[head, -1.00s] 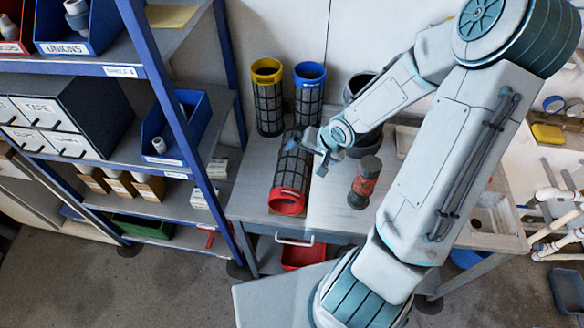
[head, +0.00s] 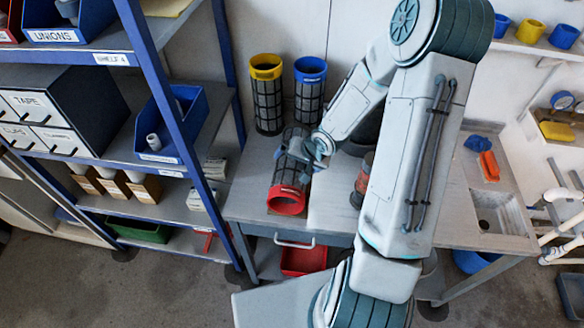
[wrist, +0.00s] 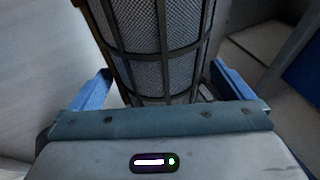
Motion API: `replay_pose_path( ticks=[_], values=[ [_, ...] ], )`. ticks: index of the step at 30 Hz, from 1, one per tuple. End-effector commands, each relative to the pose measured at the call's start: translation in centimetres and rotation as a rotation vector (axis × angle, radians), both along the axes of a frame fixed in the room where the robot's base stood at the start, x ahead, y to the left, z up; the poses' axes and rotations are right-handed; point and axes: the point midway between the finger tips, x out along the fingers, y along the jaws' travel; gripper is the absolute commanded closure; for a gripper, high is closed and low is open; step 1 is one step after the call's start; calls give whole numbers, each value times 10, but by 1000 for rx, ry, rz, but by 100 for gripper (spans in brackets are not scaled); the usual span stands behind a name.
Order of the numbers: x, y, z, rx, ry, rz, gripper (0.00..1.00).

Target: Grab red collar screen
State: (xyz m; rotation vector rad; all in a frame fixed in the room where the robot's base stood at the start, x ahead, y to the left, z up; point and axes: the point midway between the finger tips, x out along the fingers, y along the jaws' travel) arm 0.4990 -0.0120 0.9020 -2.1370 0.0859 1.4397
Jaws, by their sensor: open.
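The red collar screen (head: 289,178) is a dark mesh cylinder lying on the bench, its red collar (head: 287,200) toward the front edge. My gripper (head: 300,150) is at the middle of its mesh body in the head view. In the wrist view the mesh body (wrist: 155,45) runs between the two blue fingers of my open gripper (wrist: 160,92), one on each side. A gap shows on the left side; contact on the right cannot be told. The gripper hides part of the screen in the head view.
A yellow collar screen (head: 267,95) and a blue collar screen (head: 309,90) stand upright behind, near the wall. A canister (head: 362,180) stands to the right, partly hidden by my arm. Blue shelving (head: 160,100) borders the left.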

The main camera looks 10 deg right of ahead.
Motion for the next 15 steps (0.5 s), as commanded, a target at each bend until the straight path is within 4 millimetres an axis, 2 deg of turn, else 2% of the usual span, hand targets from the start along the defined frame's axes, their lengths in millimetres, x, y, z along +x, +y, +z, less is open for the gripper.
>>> replay_pose_path(
  ticks=[1, 6, 15],
  values=[
    [1, 4, -8, -1, 1, 3, 0],
    [7, 8, -23, 1, 3, 1, 0],
    [12, 9, -29, 1, 0, -2, 0]
  ],
)
